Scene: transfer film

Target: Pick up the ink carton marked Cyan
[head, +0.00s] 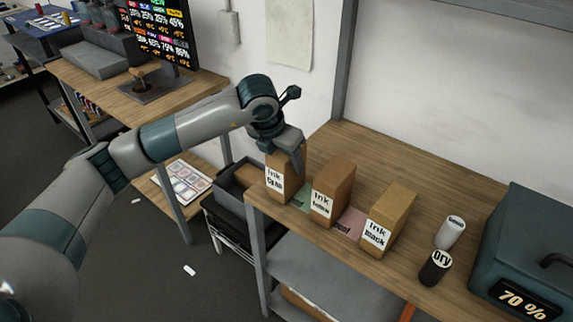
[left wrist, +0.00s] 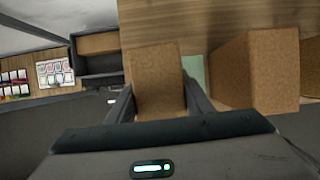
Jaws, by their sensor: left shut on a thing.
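The ink carton marked Cyan (head: 275,182) is a brown box with a white label, at the left end of the wooden bench (head: 330,140). My left gripper (head: 284,150) comes down on it from above and is shut on it. In the left wrist view the carton (left wrist: 158,85) sits between the two fingers. I cannot tell whether its base touches the bench. My right gripper is not in view.
Two similar ink cartons, a middle one (head: 333,190) and one marked Black (head: 389,218), stand to the right. A white canister (head: 450,232), a dark canister (head: 435,268) and a teal box (head: 530,245) stand further right. A monitor (head: 160,35) stands behind left.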

